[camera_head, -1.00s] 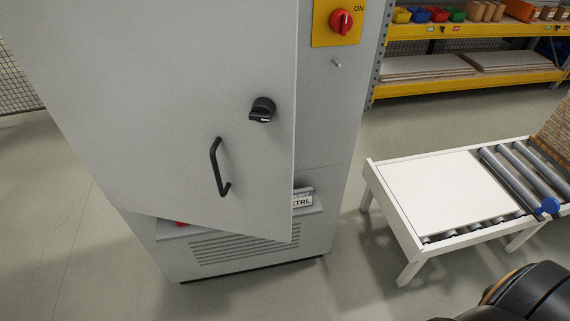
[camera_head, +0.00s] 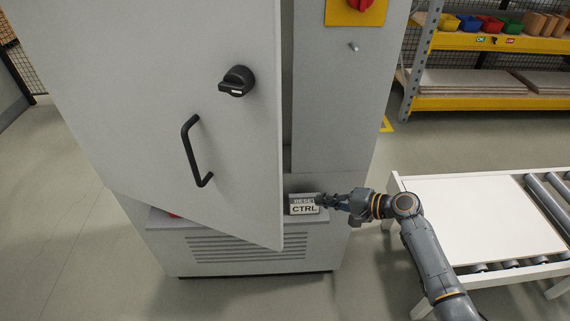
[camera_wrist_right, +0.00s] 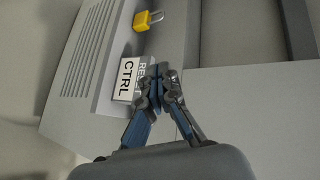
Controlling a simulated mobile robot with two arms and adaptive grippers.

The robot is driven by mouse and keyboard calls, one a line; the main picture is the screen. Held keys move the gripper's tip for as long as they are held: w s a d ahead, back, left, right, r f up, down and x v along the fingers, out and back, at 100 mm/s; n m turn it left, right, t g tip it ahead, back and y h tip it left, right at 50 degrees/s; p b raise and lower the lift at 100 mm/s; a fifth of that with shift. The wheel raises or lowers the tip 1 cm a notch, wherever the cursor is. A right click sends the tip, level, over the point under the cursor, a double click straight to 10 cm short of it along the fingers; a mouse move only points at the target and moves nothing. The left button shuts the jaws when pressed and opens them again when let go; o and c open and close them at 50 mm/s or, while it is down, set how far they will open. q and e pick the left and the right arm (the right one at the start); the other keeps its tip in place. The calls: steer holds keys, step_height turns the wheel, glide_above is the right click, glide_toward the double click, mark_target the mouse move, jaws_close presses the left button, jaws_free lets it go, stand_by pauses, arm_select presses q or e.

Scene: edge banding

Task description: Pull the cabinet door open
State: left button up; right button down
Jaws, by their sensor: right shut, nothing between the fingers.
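The grey cabinet door (camera_head: 165,105) stands slightly ajar in the head view, with a narrow gap along its right edge. It has a black bar handle (camera_head: 190,152) and a black turning latch (camera_head: 237,81). My right gripper (camera_head: 322,201) is shut and empty, right of the door's lower right edge, close to the white CTRL label (camera_head: 304,209) on the cabinet's lower ledge. In the right wrist view, the shut fingertips (camera_wrist_right: 158,72) are beside the label (camera_wrist_right: 128,80); contact cannot be told. My left gripper is not in view.
A yellow padlock-like object (camera_wrist_right: 147,20) shows in the right wrist view. A white roller table (camera_head: 480,215) stands right of the cabinet, under my right arm. A yellow shelf (camera_head: 490,102) is behind. The floor left of the cabinet is clear.

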mark_target(264, 156)
steer(key=s+a+r+n+g+y+b, duration=0.1)
steer(key=s+r+n+y, duration=0.1)
steer(key=r, duration=0.6)
steer(key=s+a+r+n+g+y, duration=0.1)
steer(key=a+r+g+y, duration=0.1)
steer(key=r, duration=0.6)
steer(key=s+a+r+n+g+y+b, duration=0.1)
steer(key=s+r+n+y, duration=0.15)
steer(key=r, duration=0.45)
arm_select(q)
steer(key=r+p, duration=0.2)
steer(key=p, duration=0.3)
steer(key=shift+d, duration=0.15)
arm_select(e)
steer(key=a, duration=0.3)
steer(key=s+a, duration=0.1)
steer(key=a, duration=0.7)
steer(key=shift+s+r, duration=0.2)
steer(key=shift+a, duration=0.1)
